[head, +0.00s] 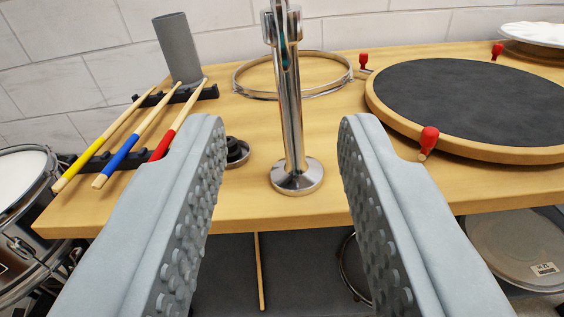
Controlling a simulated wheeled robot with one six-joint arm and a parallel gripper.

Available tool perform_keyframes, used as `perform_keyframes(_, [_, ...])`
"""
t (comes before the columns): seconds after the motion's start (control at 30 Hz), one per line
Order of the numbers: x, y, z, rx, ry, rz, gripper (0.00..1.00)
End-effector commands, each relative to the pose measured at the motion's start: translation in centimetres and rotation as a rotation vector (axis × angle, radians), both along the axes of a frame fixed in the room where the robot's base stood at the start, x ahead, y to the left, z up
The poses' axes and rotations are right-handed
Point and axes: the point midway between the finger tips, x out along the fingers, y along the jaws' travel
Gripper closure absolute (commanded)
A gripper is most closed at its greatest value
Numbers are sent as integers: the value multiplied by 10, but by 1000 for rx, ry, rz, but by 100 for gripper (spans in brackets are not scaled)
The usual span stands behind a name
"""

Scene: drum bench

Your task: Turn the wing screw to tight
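A chrome stand (291,120) with a round base (297,177) stands upright on the wooden bench (250,212). Near its top is a metal clamp-like part (283,22), partly cut off by the upper picture edge. I cannot clearly tell which piece of it is the wing screw or how tight it is. My gripper (278,125) is open and empty in the foreground, its two grey studded fingers wide apart. The stand shows in the gap between the fingers, beyond them; neither finger appears to touch it.
Yellow, blue and red drumsticks (133,138) lie on a black rack at left, near a grey cylinder (177,49). A metal hoop (245,92) lies behind the stand. A black practice pad (470,102) with red knobs is at right. A snare drum (22,180) stands left.

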Motion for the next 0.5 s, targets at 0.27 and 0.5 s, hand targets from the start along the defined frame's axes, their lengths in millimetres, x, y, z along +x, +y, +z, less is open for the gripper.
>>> perform_keyframes(0.27, [0,0,2,-6,-1,0,68])
perform_keyframes(0.5, [4,0,27,-109,0,0,68])
